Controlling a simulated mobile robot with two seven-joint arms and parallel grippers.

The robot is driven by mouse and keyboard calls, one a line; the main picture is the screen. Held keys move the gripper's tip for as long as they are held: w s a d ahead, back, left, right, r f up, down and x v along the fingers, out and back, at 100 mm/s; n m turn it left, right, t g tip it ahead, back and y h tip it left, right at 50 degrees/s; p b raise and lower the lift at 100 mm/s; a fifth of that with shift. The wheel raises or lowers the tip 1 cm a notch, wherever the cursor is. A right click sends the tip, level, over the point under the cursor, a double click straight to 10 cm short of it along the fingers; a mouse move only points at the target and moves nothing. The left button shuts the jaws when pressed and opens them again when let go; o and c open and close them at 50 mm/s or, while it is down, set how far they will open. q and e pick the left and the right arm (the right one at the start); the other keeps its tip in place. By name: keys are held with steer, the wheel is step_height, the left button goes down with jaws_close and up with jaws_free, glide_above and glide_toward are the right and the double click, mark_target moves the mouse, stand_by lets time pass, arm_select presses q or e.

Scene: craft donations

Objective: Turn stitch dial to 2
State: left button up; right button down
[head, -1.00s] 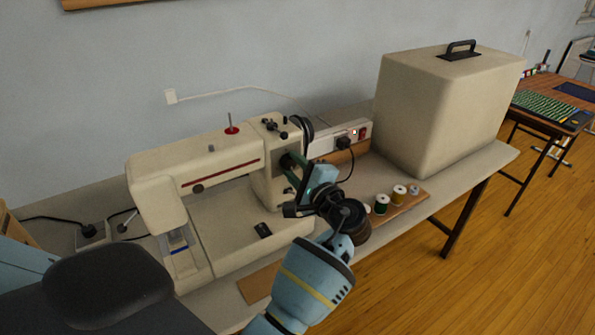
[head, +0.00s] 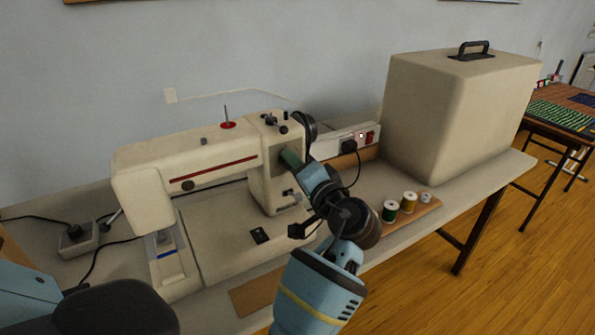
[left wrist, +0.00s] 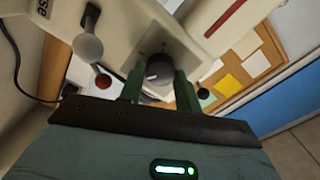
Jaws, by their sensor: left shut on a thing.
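The cream sewing machine (head: 215,165) stands on the table. Its stitch dial (left wrist: 158,70), a dark round knob with a light mark, shows in the left wrist view on a grey plate. My left gripper (head: 289,157) reaches the machine's right-hand column. Its green fingers stand on both sides of the dial, and it is shut on the dial. In the head view the gripper hides the dial. I cannot read any numbers around the dial. My right gripper is not in view.
Thread spools (head: 408,202) stand on a wooden strip right of my arm. A large cream case (head: 450,115) stands at the table's right end. A power strip (head: 345,140) lies behind the machine. A lever with a grey knob (left wrist: 88,47) is near the dial.

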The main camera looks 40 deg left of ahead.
arm_select(q)
steer(key=shift+n, duration=0.5)
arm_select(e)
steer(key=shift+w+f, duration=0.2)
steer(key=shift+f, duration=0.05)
arm_select(q)
steer(key=o, duration=1)
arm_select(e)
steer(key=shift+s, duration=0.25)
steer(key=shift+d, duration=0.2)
